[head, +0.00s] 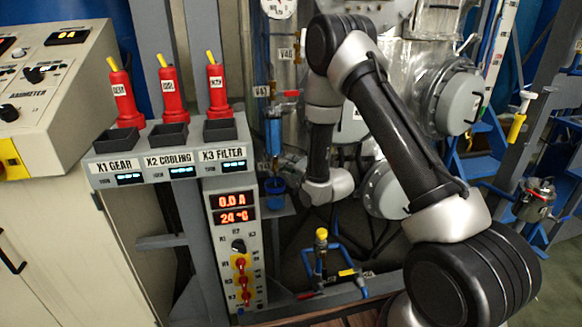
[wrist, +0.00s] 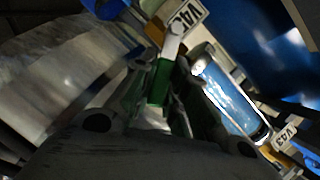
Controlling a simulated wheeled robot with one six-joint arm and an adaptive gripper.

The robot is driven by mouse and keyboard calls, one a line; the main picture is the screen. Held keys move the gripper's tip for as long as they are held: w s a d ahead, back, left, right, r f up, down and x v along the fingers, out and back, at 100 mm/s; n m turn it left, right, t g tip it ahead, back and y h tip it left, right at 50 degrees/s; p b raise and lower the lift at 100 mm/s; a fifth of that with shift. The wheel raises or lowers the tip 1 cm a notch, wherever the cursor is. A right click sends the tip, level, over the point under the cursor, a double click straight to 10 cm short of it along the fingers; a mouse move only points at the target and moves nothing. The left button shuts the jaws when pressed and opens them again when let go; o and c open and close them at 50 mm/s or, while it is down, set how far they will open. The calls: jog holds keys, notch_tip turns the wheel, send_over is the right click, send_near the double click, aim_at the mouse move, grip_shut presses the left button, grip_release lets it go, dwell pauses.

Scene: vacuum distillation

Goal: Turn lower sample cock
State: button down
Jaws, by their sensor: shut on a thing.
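In the wrist view my gripper (wrist: 164,92) is shut on a green cock handle (wrist: 160,78). The green part sits between the two dark fingers, with a pale metal stem (wrist: 173,42) just beyond it. A white tag (wrist: 188,13) stands close to that stem; its number is hard to read. A clear sample glass (wrist: 230,92) lies right beside the fingers, slanted in this view. In the head view the same kind of glass (head: 273,138) stands upright left of my arm. My fingers and the held handle cannot be made out there.
An upper cock with a red handle (head: 290,93) is above the glass, beside a V43 tag (head: 261,91). A blue cup (head: 275,187) is below the glass. The switch panel (head: 236,240) stands close on the left. A large silvery vessel (head: 410,80) is behind my arm.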

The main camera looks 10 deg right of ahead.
jog(key=shift+r, duration=0.1)
dwell(0.5)
jog(key=c, duration=1.4)
grip_release()
